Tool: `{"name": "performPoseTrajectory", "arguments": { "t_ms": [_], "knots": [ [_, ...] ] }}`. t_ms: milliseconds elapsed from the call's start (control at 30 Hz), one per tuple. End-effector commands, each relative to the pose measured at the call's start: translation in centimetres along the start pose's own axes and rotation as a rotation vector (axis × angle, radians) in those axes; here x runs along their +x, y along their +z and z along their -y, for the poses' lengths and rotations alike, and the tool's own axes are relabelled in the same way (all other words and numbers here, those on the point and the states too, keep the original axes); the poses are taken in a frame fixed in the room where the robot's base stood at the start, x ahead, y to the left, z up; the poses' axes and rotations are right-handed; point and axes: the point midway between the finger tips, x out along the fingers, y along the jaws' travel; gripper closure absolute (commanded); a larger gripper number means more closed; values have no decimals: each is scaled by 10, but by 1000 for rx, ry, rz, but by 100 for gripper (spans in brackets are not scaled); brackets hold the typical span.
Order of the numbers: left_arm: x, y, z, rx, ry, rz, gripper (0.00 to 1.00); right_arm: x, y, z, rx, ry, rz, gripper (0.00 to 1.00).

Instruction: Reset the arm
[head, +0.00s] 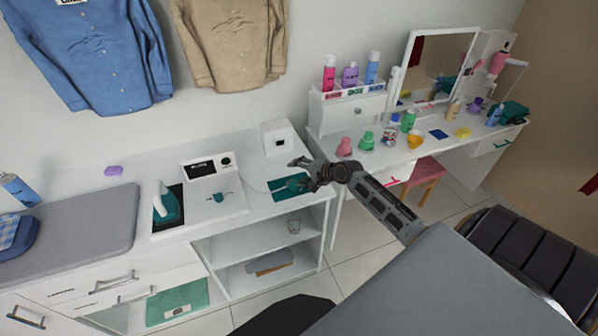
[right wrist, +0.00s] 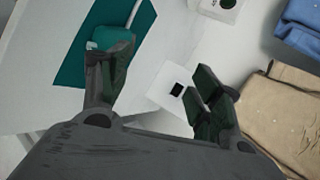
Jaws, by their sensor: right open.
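My right arm (head: 385,200) reaches in from the lower right of the head view. My right gripper (head: 306,175) is over the right end of the white counter, by a teal object (head: 290,184) on a teal mat (head: 286,192). In the right wrist view the right gripper (right wrist: 165,95) has its fingers apart with nothing held between them. The teal object (right wrist: 108,38) and the mat (right wrist: 75,55) show behind its left finger; I cannot tell whether they touch. My left gripper is not in view.
A white box (head: 278,139) stands at the counter's back, behind the gripper. A teal iron (head: 166,206) stands further left beside a grey ironing pad (head: 70,232). A vanity with bottles and a mirror (head: 438,65) is at the right. Shirts (head: 95,55) hang on the wall.

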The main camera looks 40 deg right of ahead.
Motion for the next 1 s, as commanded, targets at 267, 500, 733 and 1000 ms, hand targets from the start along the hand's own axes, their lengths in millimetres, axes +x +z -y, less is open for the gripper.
{"name": "performPoseTrajectory", "arguments": {
  "t_ms": [267, 500, 733, 1000],
  "knots": [
    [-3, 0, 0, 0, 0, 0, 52, -2, 0, 1, 0, 0, 0, 36],
    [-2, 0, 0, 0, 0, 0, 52, -2, 0, 1, 0, 0, 0, 36],
    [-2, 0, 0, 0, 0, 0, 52, -2, 5, -1, -15, 7, 5, 36],
    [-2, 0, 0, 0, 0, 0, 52, -4, 63, -33, -220, 105, 74, 36]
  ]
}}
